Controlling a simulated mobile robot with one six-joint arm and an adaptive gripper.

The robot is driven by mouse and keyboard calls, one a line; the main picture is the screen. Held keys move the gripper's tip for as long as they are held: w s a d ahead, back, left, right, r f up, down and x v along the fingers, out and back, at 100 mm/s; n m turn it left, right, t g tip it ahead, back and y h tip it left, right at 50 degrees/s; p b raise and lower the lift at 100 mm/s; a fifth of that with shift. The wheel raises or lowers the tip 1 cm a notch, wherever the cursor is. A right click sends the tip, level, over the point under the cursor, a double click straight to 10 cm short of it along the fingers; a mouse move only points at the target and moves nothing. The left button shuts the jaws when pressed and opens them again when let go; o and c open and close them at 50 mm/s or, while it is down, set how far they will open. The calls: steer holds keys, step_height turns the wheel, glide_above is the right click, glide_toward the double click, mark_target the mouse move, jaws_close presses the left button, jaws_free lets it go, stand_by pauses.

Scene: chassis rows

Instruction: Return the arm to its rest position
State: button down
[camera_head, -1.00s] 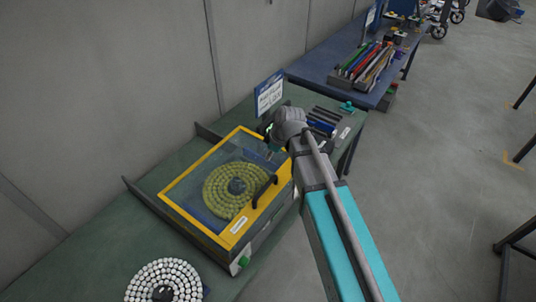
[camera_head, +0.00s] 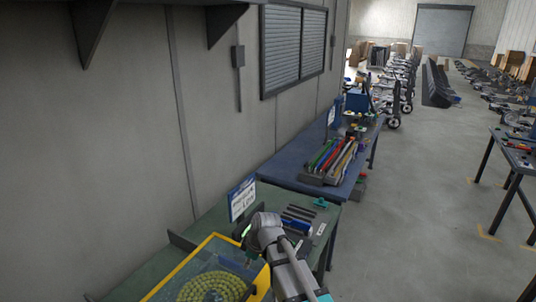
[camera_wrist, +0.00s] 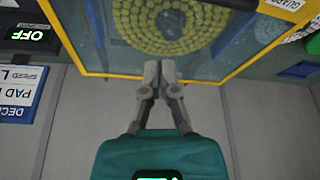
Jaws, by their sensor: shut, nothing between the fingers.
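My gripper (camera_wrist: 160,71) shows in the wrist view with its two grey fingers together and nothing between them. It is in front of the yellow-framed case (camera_wrist: 92,73), which has a clear cover over a ring of yellow-green pieces (camera_wrist: 165,22). I cannot tell how far the fingertips are from the case. In the head view my arm (camera_head: 285,265) rises from the bottom beside the yellow-framed case (camera_head: 180,264). The fingers are hidden there.
A blue-and-white sign (camera_head: 241,198) stands behind my arm on the green bench (camera_head: 205,222). Farther back, a blue table (camera_head: 285,166) holds a bin of coloured strips (camera_head: 330,160). The grey floor (camera_head: 430,200) to the right is largely open. An OFF display (camera_wrist: 35,36) shows at left in the wrist view.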

steer(key=s+d+f+m+h+b, duration=0.1)
steer(key=s+d+f+m+b, duration=0.2)
steer(key=d+f+m+b, duration=0.2)
steer(key=s+d+f+m+h+b, duration=0.1)
steer(key=s+d+f+m+b, duration=0.2)
steer(key=d, duration=0.9)
steer(key=s+d+f+m+h+b, duration=0.1)
steer(key=s+d+f+m+b, duration=0.2)
steer(key=d+f+m+b, duration=0.4)
steer(key=shift+s+d+f+g+h, duration=0.25)
steer(key=shift+d+f+g+h, duration=0.15)
steer(key=shift+d+f, duration=0.35)
steer(key=shift+a, duration=0.1)
